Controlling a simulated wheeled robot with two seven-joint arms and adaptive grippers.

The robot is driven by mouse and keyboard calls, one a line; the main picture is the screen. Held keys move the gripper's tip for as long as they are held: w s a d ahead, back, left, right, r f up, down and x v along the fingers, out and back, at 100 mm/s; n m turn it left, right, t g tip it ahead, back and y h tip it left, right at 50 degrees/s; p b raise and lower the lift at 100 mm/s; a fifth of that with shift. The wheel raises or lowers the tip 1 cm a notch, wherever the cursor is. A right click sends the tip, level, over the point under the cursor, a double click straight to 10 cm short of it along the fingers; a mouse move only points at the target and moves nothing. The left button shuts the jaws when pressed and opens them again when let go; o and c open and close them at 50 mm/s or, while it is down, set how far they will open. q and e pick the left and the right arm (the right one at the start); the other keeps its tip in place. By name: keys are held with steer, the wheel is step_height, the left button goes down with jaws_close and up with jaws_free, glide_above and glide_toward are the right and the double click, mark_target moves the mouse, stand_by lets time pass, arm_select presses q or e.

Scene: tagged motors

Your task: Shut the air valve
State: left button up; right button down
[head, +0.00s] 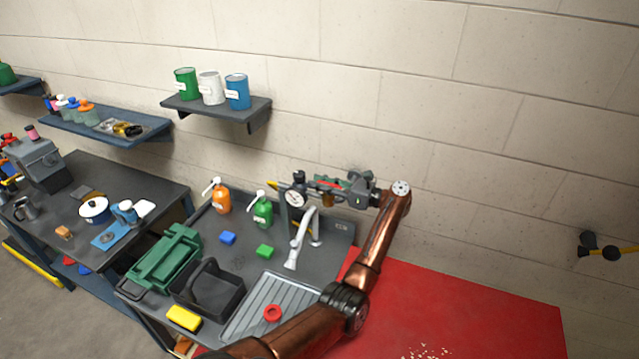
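A round white gauge (295,199) sits on a wall fitting behind the sink, with a brass-coloured part (327,200) beside it. A red piece, possibly the air valve's lever (328,184), lies across the fitting, partly hidden by my gripper. My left gripper (316,184) reaches in from the right at this fitting, its fingers overlapping the red piece. Its fingers are too small and overlapped to tell whether they are open, shut or touching the lever. My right gripper is not in view.
Below are a tap (300,240), green bottle (263,210), orange bottle (221,197), black crate (185,294) and green toolbox (165,257). A shelf (218,107) holds three cans. A dark fitting with a yellow handle (612,253) is at far right. The red surface (450,310) is mostly clear.

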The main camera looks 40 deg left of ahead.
mark_target(330, 184)
arm_select(q)
jaws_close()
steer(key=shift+t, duration=0.5)
steer(key=m+t+p, duration=0.2)
steer(key=t, duration=0.1)
steer(key=shift+w+r+m+t+y+p, duration=0.1)
steer(key=shift+w+m+t+y+p, duration=0.2)
steer(key=shift+m+y+p, duration=0.1)
steer(key=w+m+t+h+p, duration=0.1)
steer(key=m+t+h+p, duration=0.3)
steer(key=m+t+p, duration=0.1)
steer(key=w+d+m+t+h+p, duration=0.1)
steer(key=m+t+h+p, duration=0.3)
steer(key=t+p, duration=0.3)
steer(key=w+d+m+t+h+p, duration=0.1)
steer(key=m+t+h+p, duration=0.3)
steer(key=m+t+p, duration=0.1)
steer(key=shift+w+m+t+p, duration=0.25)
steer(key=shift+m+t+p, duration=0.15)
steer(key=shift+m+t, duration=0.2)
steer(key=shift+d+h, duration=0.1)
steer(key=shift+h, duration=0.3)
